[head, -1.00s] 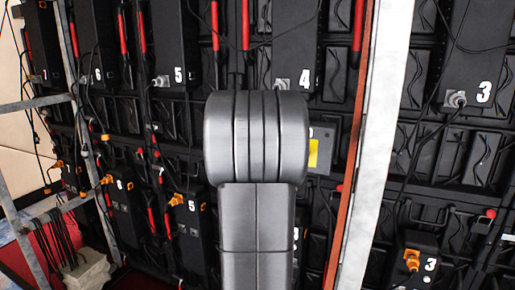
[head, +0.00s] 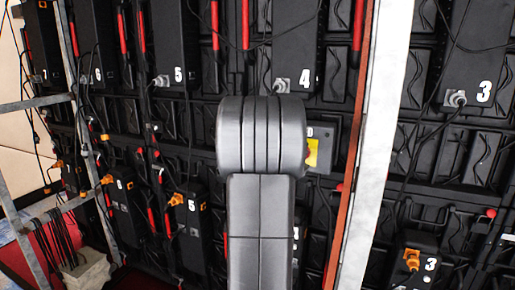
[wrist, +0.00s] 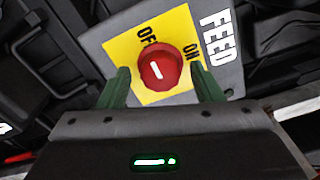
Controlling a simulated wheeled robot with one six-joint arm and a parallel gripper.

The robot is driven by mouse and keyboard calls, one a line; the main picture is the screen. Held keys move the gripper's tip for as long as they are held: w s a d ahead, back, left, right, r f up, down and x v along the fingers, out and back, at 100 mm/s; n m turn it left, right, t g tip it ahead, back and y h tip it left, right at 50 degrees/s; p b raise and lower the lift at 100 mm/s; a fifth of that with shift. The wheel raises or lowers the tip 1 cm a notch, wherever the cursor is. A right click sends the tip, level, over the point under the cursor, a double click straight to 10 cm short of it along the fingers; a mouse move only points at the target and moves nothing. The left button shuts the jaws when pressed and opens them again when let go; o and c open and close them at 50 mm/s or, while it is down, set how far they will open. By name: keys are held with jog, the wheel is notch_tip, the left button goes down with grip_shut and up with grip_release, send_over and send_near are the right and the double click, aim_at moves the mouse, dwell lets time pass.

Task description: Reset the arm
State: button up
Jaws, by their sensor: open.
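My gripper (wrist: 163,88) is open in the wrist view, its two green fingers apart. A red rotary knob (wrist: 158,68) with a white mark sits between and just beyond the fingertips. It is on a yellow plate (wrist: 120,50) lettered OFF and ON, fixed to a grey panel (wrist: 222,75) marked FEED. I cannot tell whether the fingers touch the knob. In the head view my grey arm hides the gripper and part of the panel; the yellow plate (head: 312,152) shows at the arm's right edge.
Black numbered boxes, such as box 4 (head: 292,45) and box 3 (head: 478,50), line the wall with hanging cables. A red-and-white upright post (head: 372,140) stands right of my arm. A metal ladder-like frame (head: 40,102) is at the left.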

jog(key=shift+r+m+p, duration=0.1)
jog(key=shift+m+p, duration=2.3)
jog(key=shift+m, duration=2.7)
